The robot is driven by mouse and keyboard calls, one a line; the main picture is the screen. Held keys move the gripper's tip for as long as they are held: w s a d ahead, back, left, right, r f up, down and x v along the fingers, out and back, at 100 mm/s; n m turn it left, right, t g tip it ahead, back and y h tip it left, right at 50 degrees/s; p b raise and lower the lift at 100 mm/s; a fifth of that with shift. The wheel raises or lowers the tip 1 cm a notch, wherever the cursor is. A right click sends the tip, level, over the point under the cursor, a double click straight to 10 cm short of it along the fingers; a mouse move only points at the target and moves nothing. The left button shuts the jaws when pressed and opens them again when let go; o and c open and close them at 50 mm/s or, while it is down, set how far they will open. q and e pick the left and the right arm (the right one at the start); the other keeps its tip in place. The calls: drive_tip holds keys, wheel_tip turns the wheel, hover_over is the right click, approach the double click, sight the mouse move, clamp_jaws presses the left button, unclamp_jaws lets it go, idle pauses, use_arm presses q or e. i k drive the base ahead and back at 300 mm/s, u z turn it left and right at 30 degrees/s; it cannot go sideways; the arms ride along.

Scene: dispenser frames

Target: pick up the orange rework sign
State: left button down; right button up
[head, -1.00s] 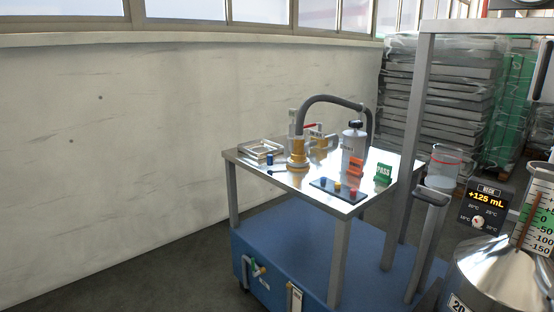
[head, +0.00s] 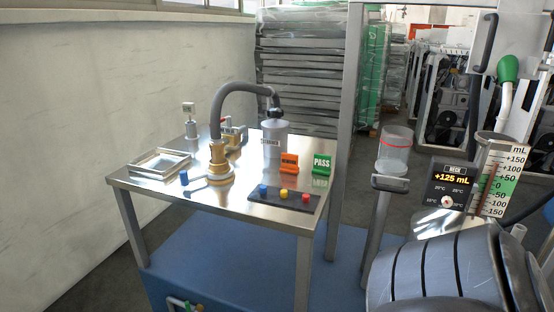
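The orange rework sign (head: 289,164) stands upright on the metal-topped table, near its right back part. It is small, and its lettering is too small to read. The green PASS sign (head: 321,164) stands just to its right, with a small gap between them. The grey-white canister (head: 274,138) stands close behind the orange sign to the left. Neither of my grippers is in view, and nothing touches the orange sign.
A dark button panel (head: 283,197) with blue, yellow and red buttons lies in front of the signs. A brass fitting with a grey hose (head: 222,110) and a metal frame tray (head: 160,163) stand left. A metal post (head: 348,110) rises right of the table.

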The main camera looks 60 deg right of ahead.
sight(289, 161)
drive_tip(key=z, duration=0.7)
drive_tip(key=i, duration=0.9)
drive_tip(key=z, duration=0.8)
